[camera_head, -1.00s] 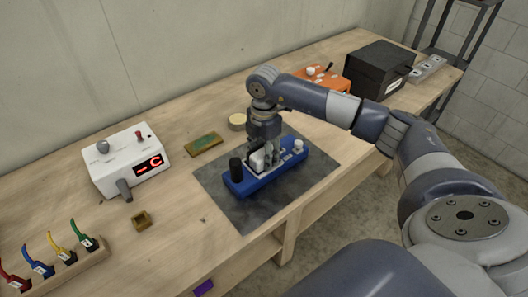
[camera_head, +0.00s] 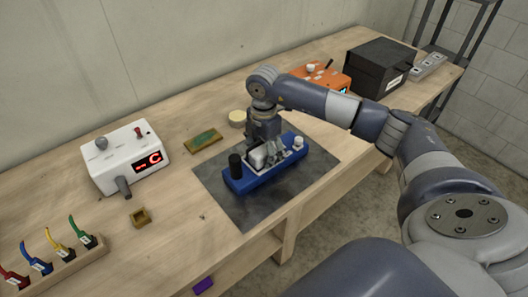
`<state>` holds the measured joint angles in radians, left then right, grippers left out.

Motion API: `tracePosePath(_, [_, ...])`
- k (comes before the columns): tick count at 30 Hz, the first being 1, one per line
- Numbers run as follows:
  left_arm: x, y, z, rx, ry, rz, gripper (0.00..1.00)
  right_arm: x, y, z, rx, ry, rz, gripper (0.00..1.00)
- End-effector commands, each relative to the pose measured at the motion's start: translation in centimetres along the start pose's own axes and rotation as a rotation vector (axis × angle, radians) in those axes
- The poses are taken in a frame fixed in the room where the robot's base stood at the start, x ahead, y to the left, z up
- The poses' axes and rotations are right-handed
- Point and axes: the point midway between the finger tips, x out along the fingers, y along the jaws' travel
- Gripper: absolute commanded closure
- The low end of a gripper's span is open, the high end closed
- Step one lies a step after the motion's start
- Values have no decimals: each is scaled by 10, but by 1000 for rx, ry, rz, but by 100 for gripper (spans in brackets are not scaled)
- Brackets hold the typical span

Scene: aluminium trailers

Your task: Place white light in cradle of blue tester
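The blue tester (camera_head: 264,177) lies on the dark mat, with a black cylinder at its left end and a white knob at its right end. The white light (camera_head: 257,158) is a small white block at the middle of the tester, where the cradle is. My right gripper (camera_head: 268,152) points straight down over the tester's middle, its fingers at the white light. The fingers are small and partly hidden, so I cannot tell whether they grip it or whether it is fully seated. My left gripper is out of view.
The dark mat (camera_head: 240,212) lies near the bench's front edge. A white box with a red display (camera_head: 125,160), a green board (camera_head: 203,141) and a tan disc (camera_head: 237,118) stand around it. An orange device (camera_head: 322,76) and a black box (camera_head: 380,68) stand at the back right.

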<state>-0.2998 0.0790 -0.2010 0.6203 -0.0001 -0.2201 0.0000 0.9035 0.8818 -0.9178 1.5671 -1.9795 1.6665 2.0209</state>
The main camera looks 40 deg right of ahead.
Motion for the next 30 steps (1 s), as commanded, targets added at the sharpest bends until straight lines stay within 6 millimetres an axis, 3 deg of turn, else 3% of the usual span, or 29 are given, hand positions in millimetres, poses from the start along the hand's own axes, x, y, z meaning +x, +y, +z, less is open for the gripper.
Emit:
tracePosePath(7, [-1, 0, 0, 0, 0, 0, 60, 2, -2, -2, -3, 2, -9, 35])
tracePosePath(12, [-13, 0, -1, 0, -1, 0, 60, -16, -2, -1, -3, 2, -7, 35])
tracePosePath(13, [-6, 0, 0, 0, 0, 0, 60, -17, 0, -1, -3, 2, -3, 35])
tracePosePath(24, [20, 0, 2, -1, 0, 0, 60, -98, 1, -1, -2, 2, 4, 35])
tracePosePath(30, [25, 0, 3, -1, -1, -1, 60, -126, 1, 0, 0, 1, 2, 35])
